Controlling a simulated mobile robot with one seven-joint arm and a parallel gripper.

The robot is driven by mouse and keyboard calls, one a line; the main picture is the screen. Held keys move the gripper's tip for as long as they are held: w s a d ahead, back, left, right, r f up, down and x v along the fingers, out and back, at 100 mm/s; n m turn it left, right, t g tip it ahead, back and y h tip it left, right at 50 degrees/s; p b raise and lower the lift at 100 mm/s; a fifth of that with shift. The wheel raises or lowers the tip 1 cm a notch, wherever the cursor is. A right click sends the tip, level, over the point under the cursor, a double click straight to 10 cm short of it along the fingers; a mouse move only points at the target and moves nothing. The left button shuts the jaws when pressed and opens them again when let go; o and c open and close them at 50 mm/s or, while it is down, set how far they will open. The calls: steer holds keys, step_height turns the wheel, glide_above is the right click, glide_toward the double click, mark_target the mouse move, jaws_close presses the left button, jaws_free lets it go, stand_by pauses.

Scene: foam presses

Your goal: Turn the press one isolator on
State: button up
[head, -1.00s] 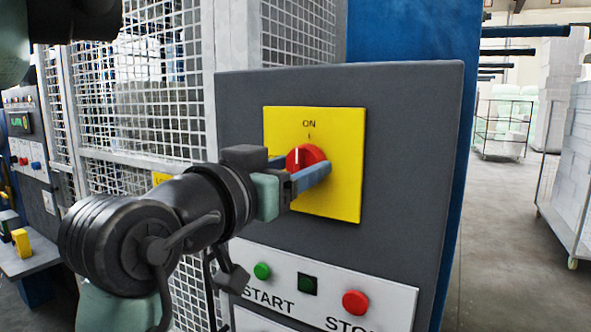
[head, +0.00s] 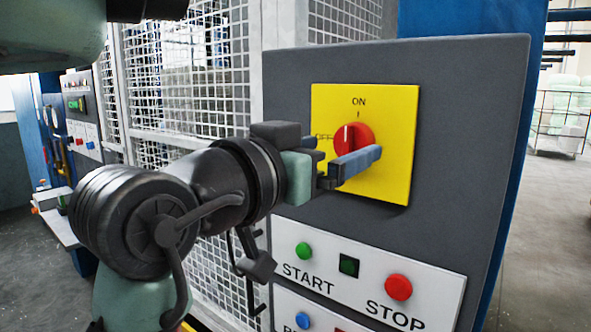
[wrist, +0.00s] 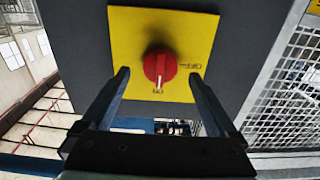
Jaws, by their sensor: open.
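The press one isolator is a red rotary knob (head: 341,136) on a yellow plate (head: 391,122), marked ON at the top and OFF at the left. The knob's white line points up toward the ON mark. In the wrist view the plate appears upside down, and the red knob (wrist: 160,66) has its white line pointing down at the ON label. My gripper (head: 349,153) is open in front of the plate. In the wrist view my gripper (wrist: 159,76) has one finger on each side of the knob, with gaps showing. The near finger partly hides the knob's lower edge in the head view.
Below the plate are a green START button (head: 304,251), a dark square (head: 349,265) and a red STOP button (head: 398,287). A mesh guard (head: 180,70) stands left of the grey panel (head: 466,130). Open floor (head: 545,240) lies to the right.

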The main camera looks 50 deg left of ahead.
steer(key=b+v, duration=0.2)
steer(key=v, duration=0.8)
steer(key=w+d+r+t+h, duration=0.1)
steer(key=w+d+r+t, duration=0.15)
steer(key=w+d, duration=0.35)
steer(key=w+d+r+t, duration=0.1)
steer(key=w+d+t, duration=0.25)
steer(key=d, duration=0.35)
steer(key=s+d+r+m+t+h, duration=0.1)
steer(key=d+t, duration=0.1)
steer(key=d, duration=0.5)
steer(key=s+d+r+m+t+h, duration=0.1)
steer(key=d+h, duration=0.1)
steer(key=d, duration=0.5)
steer(key=shift+s+d+r+m+t, duration=0.3)
steer(key=shift+s+d+t, duration=0.1)
